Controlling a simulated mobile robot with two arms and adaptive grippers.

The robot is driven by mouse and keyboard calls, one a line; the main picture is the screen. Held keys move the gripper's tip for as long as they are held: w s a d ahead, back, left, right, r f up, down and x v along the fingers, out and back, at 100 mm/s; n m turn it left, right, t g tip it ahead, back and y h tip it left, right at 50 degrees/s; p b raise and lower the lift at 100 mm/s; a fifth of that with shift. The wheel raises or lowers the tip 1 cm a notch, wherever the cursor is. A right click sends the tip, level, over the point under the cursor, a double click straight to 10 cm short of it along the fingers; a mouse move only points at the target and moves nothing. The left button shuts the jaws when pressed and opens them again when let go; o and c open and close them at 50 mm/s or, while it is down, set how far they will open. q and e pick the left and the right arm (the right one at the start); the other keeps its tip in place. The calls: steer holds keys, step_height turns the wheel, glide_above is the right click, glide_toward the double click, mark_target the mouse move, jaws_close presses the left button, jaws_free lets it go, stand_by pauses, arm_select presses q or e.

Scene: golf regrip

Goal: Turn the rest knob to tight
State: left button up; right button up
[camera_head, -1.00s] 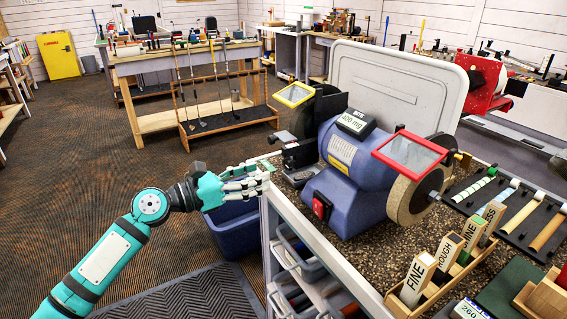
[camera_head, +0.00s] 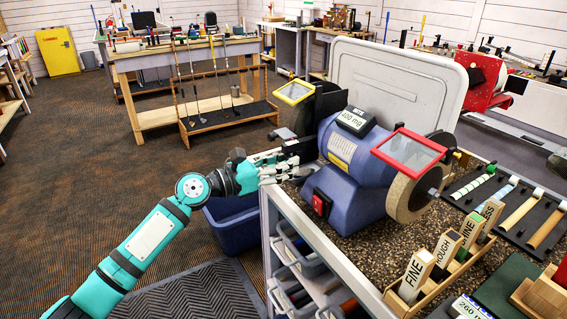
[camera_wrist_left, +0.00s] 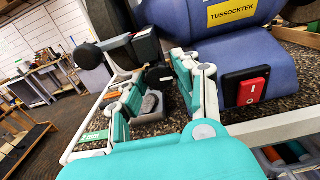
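The blue bench grinder (camera_head: 350,170) stands on the speckled bench top, and its blue body also fills the upper right of the left wrist view (camera_wrist_left: 180,18). My left gripper (camera_head: 298,163) reaches over the bench's left edge, at the grinder's left end near the tool rest. In the left wrist view its fingers (camera_wrist_left: 158,72) are spread apart with nothing clearly held. A small dark part (camera_wrist_left: 158,76) shows between the fingertips; I cannot tell whether it is the rest knob or whether they touch it. The knob's setting cannot be read. My right gripper is out of view.
The red power switch (camera_head: 321,204) is close to the right of my left gripper. A wooden rack of labelled sticks (camera_head: 440,282) stands at the front of the bench. A blue bin (camera_head: 232,225) is below my forearm. The floor to the left is clear.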

arm_select(q)
jaws_close()
steer(key=shift+m, duration=0.4)
steer(key=m, duration=0.2)
steer(key=shift+m, duration=2)
steer(key=o, duration=0.5)
jaws_free()
